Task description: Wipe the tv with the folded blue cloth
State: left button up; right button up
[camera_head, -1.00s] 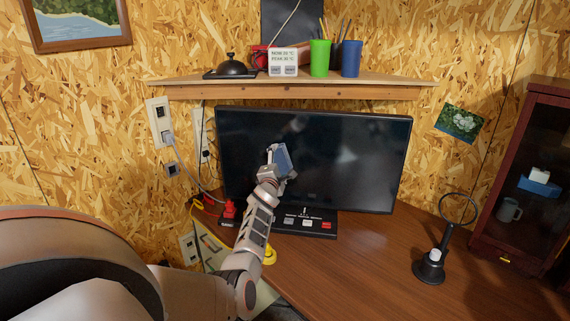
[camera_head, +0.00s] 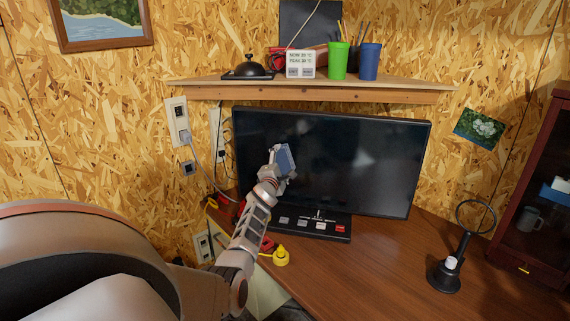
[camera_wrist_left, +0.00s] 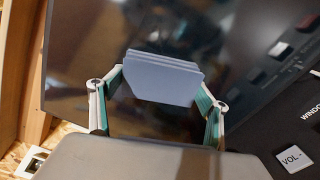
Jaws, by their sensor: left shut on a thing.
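The tv (camera_head: 345,155) stands on the desk against the chipboard wall, its dark screen facing me. It also fills much of the left wrist view (camera_wrist_left: 90,45). My left gripper (camera_head: 279,164) is in front of the left half of the screen. It is shut on the folded blue cloth (camera_head: 287,158), a stack of flat blue-grey layers that shows between the fingers in the left wrist view (camera_wrist_left: 163,80). The cloth is close to the screen; I cannot tell whether it touches. My right gripper is not in view.
A black button panel (camera_head: 310,225) lies before the tv. A yellow object (camera_head: 281,256) sits near the desk's left edge, and a black stand with a ring (camera_head: 446,272) is at right. A shelf (camera_head: 310,92) with cups hangs above. The desk's front right is clear.

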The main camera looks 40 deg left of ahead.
aim_at(305, 155)
pick_arm(q)
jog(key=shift+s+a+r, duration=0.45)
jog(key=shift+a+r, duration=0.15)
jog(key=shift+a, duration=0.25)
jog(key=shift+s+a+r, duration=0.45)
jog(key=shift+a+r, duration=0.1)
jog(key=shift+a, duration=0.25)
jog(key=shift+w+d+f, duration=0.1)
jog(key=shift+w+d, duration=0.4)
jog(key=shift+d, duration=0.4)
jog(key=shift+w+d, duration=0.5)
jog(key=shift+d, duration=0.5)
jog(key=shift+w+d, duration=0.65)
jog(key=shift+d, duration=0.45)
jog(key=shift+w+d, duration=0.65)
jog(key=shift+d, duration=0.5)
jog(key=shift+w+d, duration=0.65)
jog(key=shift+d, duration=0.45)
jog(key=shift+w, duration=0.1)
